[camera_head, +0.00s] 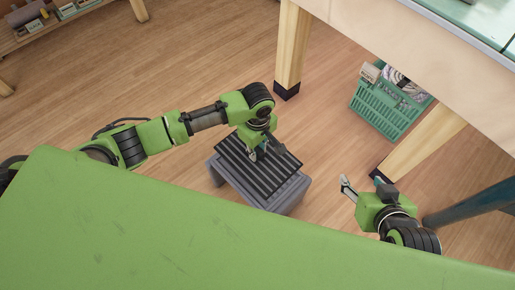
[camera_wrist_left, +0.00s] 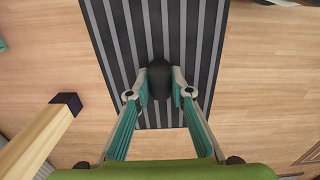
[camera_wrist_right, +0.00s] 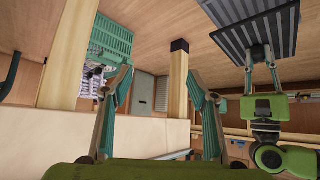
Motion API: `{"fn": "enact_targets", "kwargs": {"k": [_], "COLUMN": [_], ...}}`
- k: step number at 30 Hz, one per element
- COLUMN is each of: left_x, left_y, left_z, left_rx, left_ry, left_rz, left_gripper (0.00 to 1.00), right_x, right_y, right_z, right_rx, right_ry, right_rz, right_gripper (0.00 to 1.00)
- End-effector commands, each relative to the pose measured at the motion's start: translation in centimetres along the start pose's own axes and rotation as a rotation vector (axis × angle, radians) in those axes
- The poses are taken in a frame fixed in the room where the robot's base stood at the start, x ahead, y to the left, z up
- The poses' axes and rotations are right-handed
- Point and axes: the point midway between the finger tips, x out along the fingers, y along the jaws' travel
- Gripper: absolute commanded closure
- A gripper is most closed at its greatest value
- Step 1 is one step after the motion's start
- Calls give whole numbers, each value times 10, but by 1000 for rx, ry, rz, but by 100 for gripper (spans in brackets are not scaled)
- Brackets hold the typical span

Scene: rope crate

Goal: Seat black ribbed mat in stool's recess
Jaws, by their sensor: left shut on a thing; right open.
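The black ribbed mat (camera_head: 263,178) has grey stripes and a dark knob (camera_wrist_left: 160,80) in its middle. My left gripper (camera_head: 254,154) is shut on this knob, and its fingers flank it in the left wrist view. The mat lies over the grey stool (camera_head: 290,196), covering much of its top. The stool shows past the mat at the lower right and left. I cannot tell whether the mat touches the stool, and the recess is hidden. The mat also shows in the right wrist view (camera_wrist_right: 262,25). My right gripper (camera_wrist_right: 160,80) is open and empty, right of the stool.
A green crate (camera_head: 383,110) with coiled contents stands on the wooden floor under a table (camera_head: 400,35). A table leg (camera_head: 293,45) with a dark foot rises just behind the stool. A low shelf (camera_head: 45,35) is at the far left. Floor is clear between.

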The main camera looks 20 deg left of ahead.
Motion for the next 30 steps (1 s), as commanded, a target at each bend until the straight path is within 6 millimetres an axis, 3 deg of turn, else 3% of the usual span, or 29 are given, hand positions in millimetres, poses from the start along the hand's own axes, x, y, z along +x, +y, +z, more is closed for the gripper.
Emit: {"fn": "enact_targets", "kwargs": {"k": [7,18,30], "left_x": [-1,29,48], "left_y": [0,0,0], "left_z": [0,0,0], "left_rx": [0,0,0], "left_ry": [0,0,0], "left_rz": [1,0,1], "left_gripper": [100,100,100], "right_x": [-7,3,4], "right_y": [3,-1,-5], "right_z": [24,-12,-43], "right_rx": [2,-1,-3], "right_ry": [-105,51,182], "right_rz": [6,-2,-10], "right_gripper": [46,46,46]}}
